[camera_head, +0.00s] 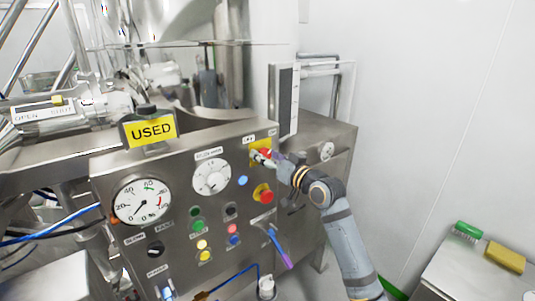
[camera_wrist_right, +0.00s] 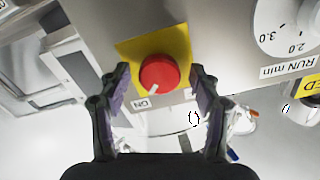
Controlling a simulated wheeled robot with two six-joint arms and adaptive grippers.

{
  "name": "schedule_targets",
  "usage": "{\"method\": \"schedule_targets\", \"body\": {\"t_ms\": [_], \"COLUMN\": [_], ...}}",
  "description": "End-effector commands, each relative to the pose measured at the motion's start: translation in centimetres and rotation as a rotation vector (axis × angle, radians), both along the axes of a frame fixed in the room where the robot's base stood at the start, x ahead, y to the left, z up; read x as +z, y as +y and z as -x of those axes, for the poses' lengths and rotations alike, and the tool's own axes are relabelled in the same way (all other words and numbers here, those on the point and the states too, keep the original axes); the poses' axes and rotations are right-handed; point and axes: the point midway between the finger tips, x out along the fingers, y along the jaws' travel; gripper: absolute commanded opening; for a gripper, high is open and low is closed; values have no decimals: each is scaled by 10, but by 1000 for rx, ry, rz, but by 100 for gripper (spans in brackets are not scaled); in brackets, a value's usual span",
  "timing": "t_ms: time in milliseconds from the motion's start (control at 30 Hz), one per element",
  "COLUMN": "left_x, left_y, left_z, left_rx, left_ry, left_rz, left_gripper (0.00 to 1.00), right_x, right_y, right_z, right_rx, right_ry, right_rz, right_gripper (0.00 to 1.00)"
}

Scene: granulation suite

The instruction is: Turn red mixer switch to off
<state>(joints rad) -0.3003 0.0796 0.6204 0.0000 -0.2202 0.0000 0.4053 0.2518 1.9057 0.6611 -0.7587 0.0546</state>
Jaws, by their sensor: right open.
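The red mixer switch (camera_wrist_right: 158,74) is a round knob on a yellow plate. In the right wrist view its white mark points down and left, toward the "ON" label. My right gripper (camera_wrist_right: 160,78) is open, with one finger on each side of the knob. Small gaps seem to show between fingers and knob; I cannot tell if either touches. In the head view the switch (camera_head: 265,152) is at the panel's upper right, partly hidden by my right gripper (camera_head: 270,160). My left gripper is not in view.
Below the switch is another red knob (camera_head: 264,196) on yellow. A dial (camera_head: 211,177), a gauge (camera_head: 142,199) and several coloured buttons share the steel panel. A yellow "USED" sign (camera_head: 153,130) stands on top. A table with a brush (camera_head: 467,230) and sponge (camera_head: 505,257) is at lower right.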

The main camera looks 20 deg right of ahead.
Motion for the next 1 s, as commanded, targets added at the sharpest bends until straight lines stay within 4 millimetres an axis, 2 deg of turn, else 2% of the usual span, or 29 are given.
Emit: {"method": "schedule_targets", "body": {"t_ms": [167,567,767,1000], "left_x": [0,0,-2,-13], "left_y": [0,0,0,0], "left_z": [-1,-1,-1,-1], "left_rx": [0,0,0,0], "left_ry": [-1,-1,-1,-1], "left_rz": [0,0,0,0], "left_gripper": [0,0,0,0], "right_x": [0,-1,-1,-3], "right_y": [0,0,0,0], "right_z": [0,0,0,0], "right_rx": [0,0,0,0], "right_ry": [0,0,-3,-36], "right_rz": [0,-1,9,94], "right_gripper": [64,11,9,9]}}
